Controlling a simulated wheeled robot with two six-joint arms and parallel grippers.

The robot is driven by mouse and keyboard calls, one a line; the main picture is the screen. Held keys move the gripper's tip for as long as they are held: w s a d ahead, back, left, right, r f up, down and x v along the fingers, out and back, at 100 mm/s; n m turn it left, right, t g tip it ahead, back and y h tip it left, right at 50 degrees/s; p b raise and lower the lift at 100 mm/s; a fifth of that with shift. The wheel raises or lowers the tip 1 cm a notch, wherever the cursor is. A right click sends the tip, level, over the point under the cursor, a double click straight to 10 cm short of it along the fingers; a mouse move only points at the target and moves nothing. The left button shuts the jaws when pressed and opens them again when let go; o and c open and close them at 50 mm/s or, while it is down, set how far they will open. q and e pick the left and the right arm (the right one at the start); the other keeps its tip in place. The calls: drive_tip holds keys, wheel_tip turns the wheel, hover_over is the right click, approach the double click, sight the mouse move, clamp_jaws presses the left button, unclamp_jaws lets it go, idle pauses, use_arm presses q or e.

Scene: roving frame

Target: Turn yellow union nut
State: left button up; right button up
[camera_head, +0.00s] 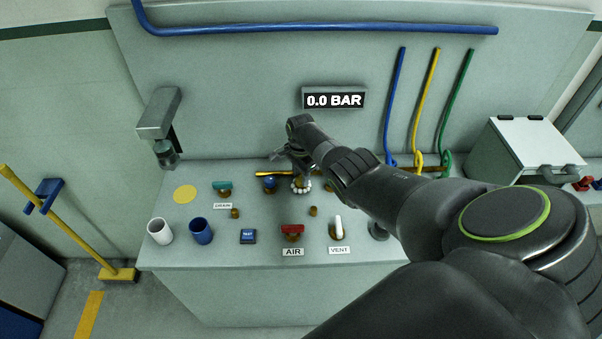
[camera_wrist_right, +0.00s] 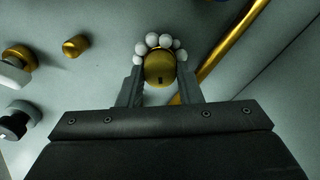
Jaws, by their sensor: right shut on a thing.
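A brass-yellow round fitting (camera_wrist_right: 160,68) ringed by several white balls sits between my right gripper's two fingers in the right wrist view. I cannot tell whether it is the union nut itself. In the head view its white balls (camera_head: 301,187) show at the back of the bench, partly under my gripper. My right gripper (camera_head: 297,170) reaches down onto it from above and is shut on it, one finger on each side, as the right wrist view (camera_wrist_right: 160,82) shows. My left gripper is not in view.
A brass pipe (camera_wrist_right: 232,42) runs close beside the fitting. A blue knob (camera_head: 270,182) stands just left of it. The red AIR handle (camera_head: 292,229) and white VENT lever (camera_head: 338,226) stand nearer the bench front. The display (camera_head: 334,100) reads 0.0 BAR.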

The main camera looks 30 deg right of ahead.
drive_tip(key=m, duration=0.6)
drive_tip(key=shift+r, duration=0.1)
drive_tip(key=shift+m, duration=0.4)
drive_tip(key=o, duration=1)
drive_tip(key=shift+r, duration=0.1)
drive_tip(key=shift+r+b, duration=0.5)
drive_tip(key=shift+r, duration=0.8)
wheel_tip(320, 180, up, 15)
drive_tip(key=shift+f+b, duration=0.2)
drive_tip(key=shift+b, duration=0.8)
